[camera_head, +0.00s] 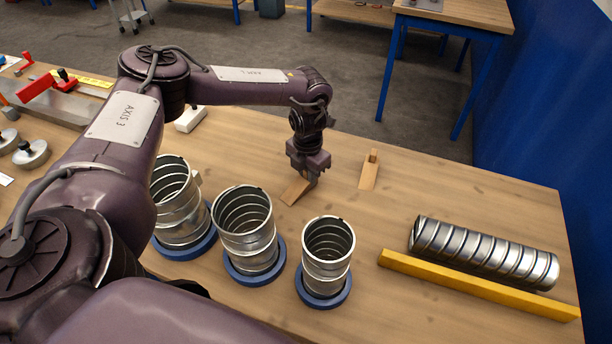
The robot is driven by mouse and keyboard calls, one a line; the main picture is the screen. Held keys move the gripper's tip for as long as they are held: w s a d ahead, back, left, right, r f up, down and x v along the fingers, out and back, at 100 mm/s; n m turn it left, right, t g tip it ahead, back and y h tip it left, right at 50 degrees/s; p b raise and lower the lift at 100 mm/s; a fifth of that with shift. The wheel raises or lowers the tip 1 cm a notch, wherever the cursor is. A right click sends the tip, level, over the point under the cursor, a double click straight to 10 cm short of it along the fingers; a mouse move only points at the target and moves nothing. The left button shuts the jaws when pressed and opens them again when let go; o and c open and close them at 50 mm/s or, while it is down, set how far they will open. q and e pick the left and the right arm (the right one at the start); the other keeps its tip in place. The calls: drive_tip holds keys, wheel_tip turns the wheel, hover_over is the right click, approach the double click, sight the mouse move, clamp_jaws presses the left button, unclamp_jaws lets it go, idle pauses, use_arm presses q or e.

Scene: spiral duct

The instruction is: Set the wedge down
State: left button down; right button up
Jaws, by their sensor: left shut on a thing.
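My left gripper (309,176) points down over the wooden table, behind the upright duct pieces. It is shut on a small wooden wedge (294,192), whose lower end slants toward the front left. The wedge is low over the table; I cannot tell whether it touches the top. A second wooden wedge (369,172) lies on the table to the right of the gripper, apart from it. My right gripper is not in view.
Three upright spiral duct pieces (328,250) stand on blue round bases in front of the gripper. A longer spiral duct (484,252) lies at the right behind a yellow bar (474,284).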

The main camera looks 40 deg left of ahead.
use_arm(q)
wheel_tip(320, 180, up, 9)
drive_tip(key=shift+w+r+b, duration=0.1)
drive_tip(key=shift+r+b, duration=0.1)
drive_tip(key=shift+b, duration=0.75)
wheel_tip(320, 180, up, 18)
drive_tip(key=p, duration=1)
drive_tip(key=s+d+f+n+b, duration=0.1)
drive_tip(key=s+d+n+b, duration=0.1)
drive_tip(key=n, duration=0.9)
drive_tip(key=s+d+f+n+b, duration=0.1)
drive_tip(key=s+d+n+b, duration=0.2)
drive_tip(key=n, duration=0.9)
drive_tip(key=s+d+f+n+b, duration=0.1)
drive_tip(key=s+d+n+b, duration=0.2)
drive_tip(key=d+n+b, duration=0.3)
drive_tip(key=d+n, duration=0.3)
drive_tip(key=n, duration=0.2)
drive_tip(key=shift+s+f, duration=0.25)
